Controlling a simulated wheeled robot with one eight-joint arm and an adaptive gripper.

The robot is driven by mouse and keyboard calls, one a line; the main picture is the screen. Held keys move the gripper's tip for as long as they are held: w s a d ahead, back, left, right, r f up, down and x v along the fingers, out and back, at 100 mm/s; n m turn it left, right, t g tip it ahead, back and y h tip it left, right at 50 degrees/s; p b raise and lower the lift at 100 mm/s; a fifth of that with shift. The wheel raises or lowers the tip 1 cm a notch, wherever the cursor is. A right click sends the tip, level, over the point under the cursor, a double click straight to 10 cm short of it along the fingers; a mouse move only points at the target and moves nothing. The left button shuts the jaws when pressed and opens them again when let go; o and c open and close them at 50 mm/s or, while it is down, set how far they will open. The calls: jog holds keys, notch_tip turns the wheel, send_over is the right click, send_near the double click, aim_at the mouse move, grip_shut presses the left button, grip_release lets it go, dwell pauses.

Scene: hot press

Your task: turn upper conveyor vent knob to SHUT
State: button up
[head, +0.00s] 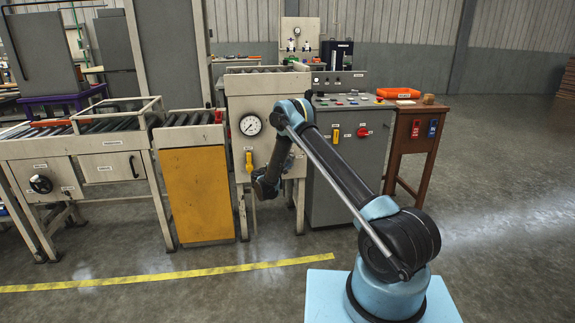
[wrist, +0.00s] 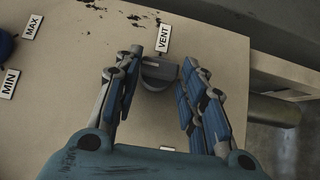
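A grey knob (wrist: 158,72) sits beside a VENT label (wrist: 163,39) on a cream panel in the wrist view. My gripper (wrist: 160,68) has its two blue-and-grey fingers spread, one on each side of the knob. The fingertips are close to the knob's sides; whether they touch it I cannot tell. The lower part of the knob's surroundings is partly covered by the fingers. In the head view my gripper (head: 264,187) is low at the front of the cream machine (head: 262,103), and the knob is hidden there.
In the wrist view a blue dial (wrist: 4,45) stands left, by MIN and MAX labels, and a pipe (wrist: 272,110) lies right. In the head view, a gauge (head: 250,124), yellow handle (head: 249,160) and grey control cabinet (head: 335,190) are near my arm. Floor is clear in front.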

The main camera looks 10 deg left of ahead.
jog(key=shift+o, duration=1.3)
jog(key=shift+a+f, duration=0.1)
jog(key=shift+a, duration=0.05)
jog(key=v, duration=1.2)
